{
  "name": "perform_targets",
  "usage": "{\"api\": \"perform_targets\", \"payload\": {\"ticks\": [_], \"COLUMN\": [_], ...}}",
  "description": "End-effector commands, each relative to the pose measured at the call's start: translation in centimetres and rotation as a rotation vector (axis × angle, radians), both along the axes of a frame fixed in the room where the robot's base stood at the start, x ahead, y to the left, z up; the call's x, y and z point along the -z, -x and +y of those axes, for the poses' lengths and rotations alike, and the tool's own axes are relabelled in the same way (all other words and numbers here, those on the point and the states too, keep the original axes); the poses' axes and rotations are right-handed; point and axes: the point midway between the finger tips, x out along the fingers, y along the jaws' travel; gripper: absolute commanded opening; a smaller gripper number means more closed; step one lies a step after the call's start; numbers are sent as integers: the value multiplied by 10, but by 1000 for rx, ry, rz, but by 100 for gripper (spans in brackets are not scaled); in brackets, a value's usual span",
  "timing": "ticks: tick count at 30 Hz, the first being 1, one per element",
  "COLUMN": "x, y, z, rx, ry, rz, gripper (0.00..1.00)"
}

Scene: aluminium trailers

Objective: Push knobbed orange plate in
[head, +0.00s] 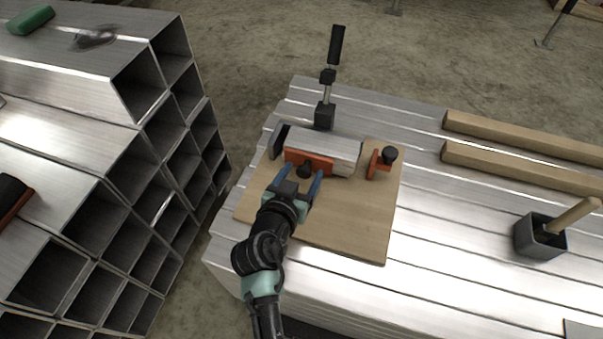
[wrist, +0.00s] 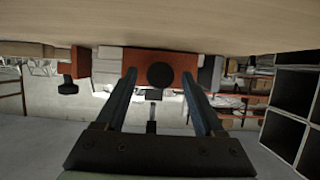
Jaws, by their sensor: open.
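The knobbed orange plate (head: 322,163) stands upright against the near side of a block of pale metal bars (head: 325,145) on a wooden board. Its round black knob (head: 305,171) faces my arm. The plate also shows in the wrist view (wrist: 150,57), straight ahead, with the knob (wrist: 160,76) near the middle. My gripper (head: 301,176) is open, its blue fingers on either side of the knob and pointing at the plate. In the wrist view the gripper (wrist: 158,78) shows nothing held between its fingers. I cannot tell whether the fingertips touch the plate.
A smaller orange piece with a black knob (head: 375,165) stands right of the block. A dark end plate (head: 278,141) is at its left, and a black clamp (head: 325,115) stands behind. The wooden board (head: 345,220) is clear in front. Stacked square tubes (head: 140,85) rise at left.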

Motion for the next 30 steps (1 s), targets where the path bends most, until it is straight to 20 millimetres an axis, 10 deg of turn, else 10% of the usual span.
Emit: {"api": "perform_targets", "payload": {"ticks": [13, 30], "x": [0, 0], "y": [1, 1], "z": [0, 0], "rx": [0, 0], "ry": [0, 0], "rz": [0, 0], "gripper": [0, 0]}}
